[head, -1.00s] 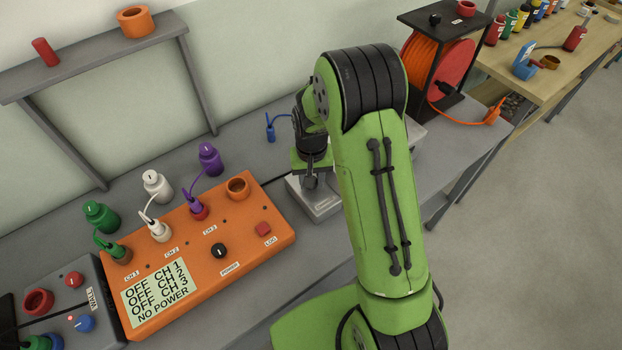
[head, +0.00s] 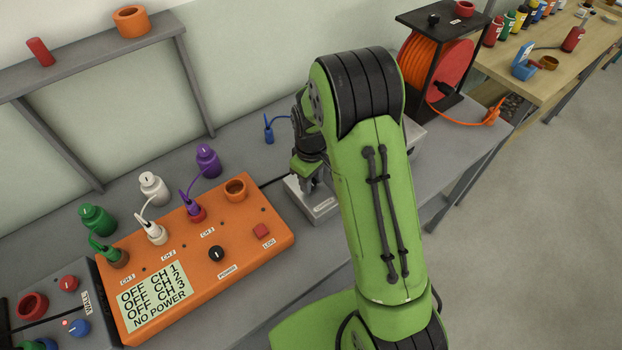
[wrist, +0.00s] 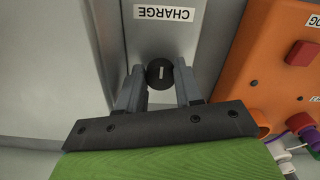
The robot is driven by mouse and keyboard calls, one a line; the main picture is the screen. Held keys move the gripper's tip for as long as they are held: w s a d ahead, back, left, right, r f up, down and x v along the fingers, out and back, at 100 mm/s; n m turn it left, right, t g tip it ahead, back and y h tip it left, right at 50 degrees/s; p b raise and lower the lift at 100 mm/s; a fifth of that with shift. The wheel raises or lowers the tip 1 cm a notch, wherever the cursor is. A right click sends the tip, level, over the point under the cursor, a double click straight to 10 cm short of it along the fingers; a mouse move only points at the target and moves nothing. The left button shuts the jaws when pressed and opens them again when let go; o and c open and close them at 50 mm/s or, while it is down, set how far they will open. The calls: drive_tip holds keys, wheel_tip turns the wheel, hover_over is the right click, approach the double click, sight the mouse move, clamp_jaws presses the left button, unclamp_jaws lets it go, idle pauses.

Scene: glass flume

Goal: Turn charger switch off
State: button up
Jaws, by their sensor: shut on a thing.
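The charger switch is a round black knob (wrist: 159,73) with a white line mark, set in a pale grey panel below a CHARGE label (wrist: 164,13) that reads upside down in the wrist view. The mark points roughly along the picture's vertical there. My gripper (wrist: 160,82) has one grey finger on each side of the knob and is shut on it. In the head view my gripper (head: 308,178) is over the grey charger box (head: 318,210), and my arm hides much of that box and the switch.
An orange panel (head: 257,212) with plugs, a black power knob (head: 216,254) and a display reading NO POWER stands left of the charger. A small blue plug (head: 268,136) lies behind. A red and orange cable reel (head: 437,72) stands at the right.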

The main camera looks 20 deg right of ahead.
idle(0.4)
drive_tip(key=shift+w, duration=0.1)
drive_tip(key=o, duration=1)
drive_tip(key=shift+o, duration=0.2)
